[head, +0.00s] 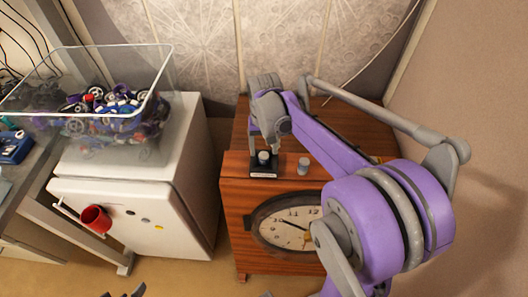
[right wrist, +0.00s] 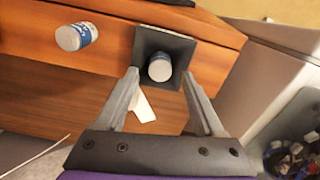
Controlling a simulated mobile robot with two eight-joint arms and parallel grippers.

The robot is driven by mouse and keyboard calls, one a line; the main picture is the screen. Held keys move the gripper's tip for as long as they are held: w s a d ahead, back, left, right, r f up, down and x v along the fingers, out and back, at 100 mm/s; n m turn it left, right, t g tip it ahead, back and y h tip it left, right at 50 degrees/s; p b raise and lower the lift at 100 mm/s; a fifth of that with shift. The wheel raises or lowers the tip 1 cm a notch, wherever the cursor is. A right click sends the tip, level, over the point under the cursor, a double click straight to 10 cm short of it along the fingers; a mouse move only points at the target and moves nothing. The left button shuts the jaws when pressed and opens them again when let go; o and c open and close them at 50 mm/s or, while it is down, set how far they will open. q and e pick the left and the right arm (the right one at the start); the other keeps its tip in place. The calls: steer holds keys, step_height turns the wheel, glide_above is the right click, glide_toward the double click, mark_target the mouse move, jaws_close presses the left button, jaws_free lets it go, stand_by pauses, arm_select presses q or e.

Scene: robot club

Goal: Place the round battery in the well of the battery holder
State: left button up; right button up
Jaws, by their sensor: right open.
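The battery holder is a black square piece (head: 264,174) on the front edge of the wooden cabinet top; it also shows in the right wrist view (right wrist: 180,47). A short round battery (head: 263,157) stands upright at the holder's middle, and it shows in the right wrist view (right wrist: 160,68). How deep it sits in the well I cannot tell. A second round battery (head: 303,166), with a blue and white label (right wrist: 77,37), stands on the wood apart from the holder. My right gripper (right wrist: 160,75) is open, its fingertips on either side of the battery at the holder, with gaps visible.
The wooden cabinet (head: 236,196) has a round clock (head: 290,228) on its front. Left of it are a white fridge (head: 180,190) with a red cup (head: 95,217) and a clear bin (head: 150,95) of small parts. A wall stands close on the right.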

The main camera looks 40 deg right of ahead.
mark_target(264, 155)
step_height(264, 155, up, 8)
steer(key=s+a+f+n+t, duration=0.2)
steer(key=s+a+f+n, duration=0.1)
steer(key=s+a, duration=0.3)
steer(key=s+a+f+n+t, duration=0.3)
steer(key=s+a+f, duration=0.3)
steer(key=s+a, duration=0.1)
steer(key=shift+s+a+p, duration=0.3)
steer(key=shift+a, duration=0.5)
steer(key=shift+d, duration=0.1)
